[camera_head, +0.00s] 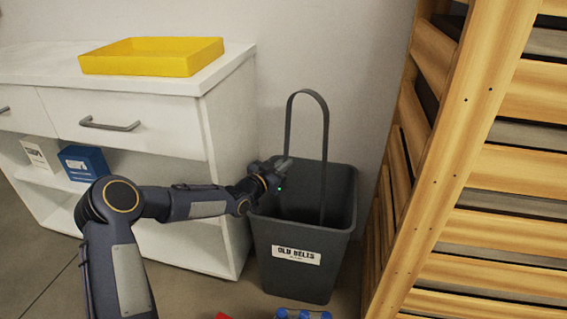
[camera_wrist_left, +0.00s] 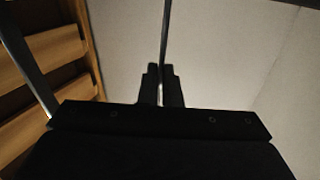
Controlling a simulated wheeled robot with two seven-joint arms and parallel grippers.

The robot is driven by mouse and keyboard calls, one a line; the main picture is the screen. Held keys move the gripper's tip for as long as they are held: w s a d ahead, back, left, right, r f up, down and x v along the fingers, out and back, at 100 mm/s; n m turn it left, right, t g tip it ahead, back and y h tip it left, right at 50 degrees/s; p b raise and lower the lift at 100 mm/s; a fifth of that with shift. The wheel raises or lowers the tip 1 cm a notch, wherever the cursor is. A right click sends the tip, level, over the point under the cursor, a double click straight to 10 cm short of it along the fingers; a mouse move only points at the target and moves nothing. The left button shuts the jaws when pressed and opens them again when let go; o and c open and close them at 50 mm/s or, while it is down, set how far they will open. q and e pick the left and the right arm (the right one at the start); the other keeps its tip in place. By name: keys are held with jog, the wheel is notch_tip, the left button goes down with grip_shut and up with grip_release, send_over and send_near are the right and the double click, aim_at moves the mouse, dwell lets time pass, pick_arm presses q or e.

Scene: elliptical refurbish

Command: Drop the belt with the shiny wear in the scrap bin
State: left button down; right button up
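A dark belt (camera_head: 325,135) forms a tall narrow loop above and inside the grey scrap bin (camera_head: 305,247), which is labelled "OLD BELTS". The loop's top stands well above the rim, and its right side runs down into the bin. My left gripper (camera_head: 285,164) is at the bin's back left, over the opening, at the loop's left side. In the left wrist view its fingers (camera_wrist_left: 162,88) are shut on a thin strand of the belt (camera_wrist_left: 166,35); the other strand passes at the left. The belt's lower end and any shiny wear cannot be made out. My right gripper is not in view.
A white cabinet (camera_head: 180,95) with a yellow tray (camera_head: 150,64) on top stands left of the bin. A blue box (camera_head: 84,163) and a white box (camera_head: 40,154) sit on its shelf. A slatted wooden structure (camera_head: 440,190) stands close on the right. Blue-capped items (camera_head: 303,314) show at the bottom edge.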

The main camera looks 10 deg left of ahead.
pick_arm(q)
jog(key=c, duration=1.5)
grip_release()
jog(key=shift+c, duration=0.2)
jog(key=g+p, duration=0.1)
jog(key=p, duration=0.2)
jog(key=s+g+y+p, duration=0.1)
jog(key=p, duration=0.2)
jog(key=r+g+p, duration=0.1)
jog(key=g+p, duration=0.1)
jog(key=p, duration=0.1)
jog(key=shift+s+a+r+y+p, duration=0.1)
jog(key=shift+s+a+y+p, duration=0.3)
